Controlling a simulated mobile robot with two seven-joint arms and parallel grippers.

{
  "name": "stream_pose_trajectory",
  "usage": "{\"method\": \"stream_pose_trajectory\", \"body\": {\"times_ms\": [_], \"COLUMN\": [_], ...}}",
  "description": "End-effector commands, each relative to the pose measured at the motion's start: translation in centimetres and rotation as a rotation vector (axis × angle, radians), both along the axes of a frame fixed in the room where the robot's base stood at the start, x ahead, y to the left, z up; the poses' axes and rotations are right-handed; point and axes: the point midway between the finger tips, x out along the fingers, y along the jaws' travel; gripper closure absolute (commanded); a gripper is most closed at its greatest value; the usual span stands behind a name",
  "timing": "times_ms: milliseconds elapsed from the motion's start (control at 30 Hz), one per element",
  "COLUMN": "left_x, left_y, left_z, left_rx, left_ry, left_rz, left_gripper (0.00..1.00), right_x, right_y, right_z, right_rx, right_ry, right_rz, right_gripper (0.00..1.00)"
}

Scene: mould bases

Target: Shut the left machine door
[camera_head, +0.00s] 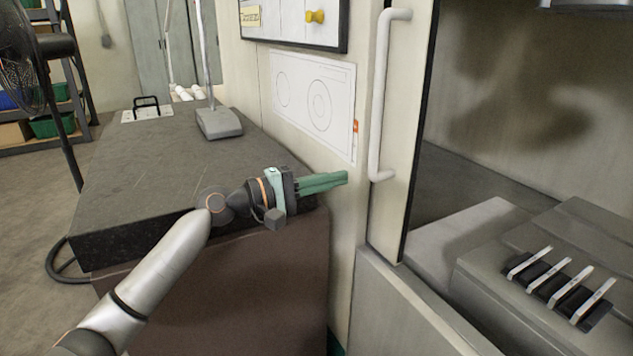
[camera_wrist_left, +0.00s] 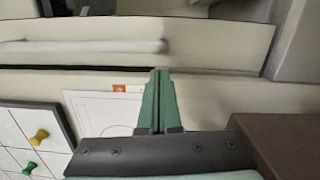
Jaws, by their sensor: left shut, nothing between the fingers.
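The left machine door (camera_head: 402,215) is a cream panel with a long white vertical handle (camera_head: 381,95). To its right the machine's interior shows, so the door stands open. My left gripper (camera_head: 345,178) has green fingers pressed together with nothing between them. It is to the left of the handle's lower end, apart from it in the picture. In the left wrist view the closed fingers (camera_wrist_left: 157,75) point toward the door panel, and the handle (camera_wrist_left: 90,46) lies across the upper left. My right gripper is not in view.
A dark stone-topped block (camera_head: 150,190) stands left under my left arm, with a grey stand base (camera_head: 219,123) on it. A drawing sheet (camera_head: 313,100) and a framed board (camera_head: 293,22) are on the wall. Inside the machine is a grey block with several metal clamps (camera_head: 560,280).

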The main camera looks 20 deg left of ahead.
Motion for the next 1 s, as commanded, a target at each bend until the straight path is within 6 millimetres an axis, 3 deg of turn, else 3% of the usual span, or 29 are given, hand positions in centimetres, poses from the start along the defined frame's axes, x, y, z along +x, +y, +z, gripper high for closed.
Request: {"method": "stream_pose_trajectory", "body": {"times_ms": [200, 367, 767, 1000], "left_x": [2.4, 3.1, 3.0, 1.7], "left_y": [-2.2, -2.8, -3.0, -4.6], "left_z": [0.2, 0.1, 0.1, 0.6], "left_rx": [-0.001, 0.002, 0.002, 0.002], "left_ry": [-0.001, -0.001, -0.001, 0.003], "left_rz": [0.000, 0.001, 0.000, -0.006], "left_gripper": [1.00, 1.00, 1.00, 1.00], "right_x": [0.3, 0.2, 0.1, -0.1], "right_y": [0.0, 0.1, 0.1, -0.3], "right_z": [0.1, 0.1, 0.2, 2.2], "right_rx": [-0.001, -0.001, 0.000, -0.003], "right_ry": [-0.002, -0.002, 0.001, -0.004], "right_rz": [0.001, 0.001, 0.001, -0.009], "right_gripper": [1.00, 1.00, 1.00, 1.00]}}
